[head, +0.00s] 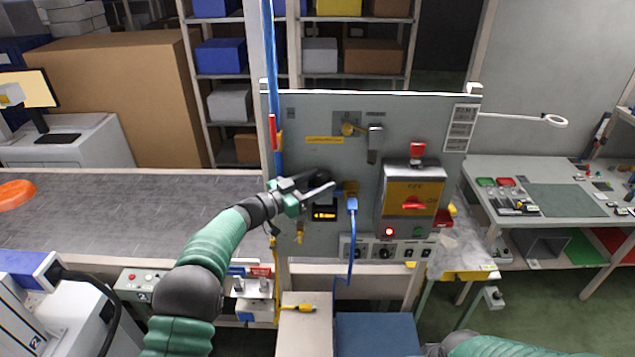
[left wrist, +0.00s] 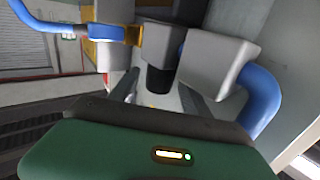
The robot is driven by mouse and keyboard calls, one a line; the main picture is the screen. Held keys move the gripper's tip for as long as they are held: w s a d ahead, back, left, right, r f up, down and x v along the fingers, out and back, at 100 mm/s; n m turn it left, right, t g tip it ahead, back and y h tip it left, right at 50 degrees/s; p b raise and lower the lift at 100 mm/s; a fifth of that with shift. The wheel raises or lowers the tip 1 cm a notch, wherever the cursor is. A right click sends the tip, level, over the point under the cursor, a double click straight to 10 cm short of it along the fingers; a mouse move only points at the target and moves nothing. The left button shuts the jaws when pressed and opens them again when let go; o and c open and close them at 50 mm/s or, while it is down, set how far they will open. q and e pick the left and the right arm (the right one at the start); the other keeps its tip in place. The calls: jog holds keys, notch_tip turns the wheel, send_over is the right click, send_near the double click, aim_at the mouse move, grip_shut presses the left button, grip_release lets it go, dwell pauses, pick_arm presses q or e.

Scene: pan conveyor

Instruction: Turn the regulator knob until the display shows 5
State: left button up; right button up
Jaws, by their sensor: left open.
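The grey control panel (head: 325,110) stands upright in front of me. A small display (head: 324,214) with lit orange characters sits low on it; I cannot read its number for sure. A dark round part, apparently the regulator knob (head: 320,174), is partly hidden behind my left gripper (head: 322,187). In the left wrist view a black cylindrical part (left wrist: 160,79), likely the knob, lies ahead between the fingers of the open left gripper (left wrist: 161,97). I cannot tell whether the fingers touch it. My right gripper is out of view.
A blue plug (head: 352,204) with a hanging cable is just right of the display. A yellow-fronted switch box (head: 411,194) is further right, and a yellow-handled lever (head: 353,129) is above. The conveyor (head: 120,215) runs left; a workbench (head: 560,170) stands right.

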aim_at(318, 183)
pick_arm(q)
jog(key=b+v, duration=0.2)
jog(key=v, duration=0.1)
jog(key=b+v, duration=0.1)
jog(key=v, duration=0.1)
jog(key=shift+a+f, duration=0.2)
jog(key=shift+f, duration=0.2)
jog(key=b+v, duration=0.4)
jog(key=v, duration=0.7)
jog(key=shift+s+a+r+b, duration=0.15)
jog(key=shift+a+r+b, duration=0.15)
jog(key=shift+b, duration=0.05)
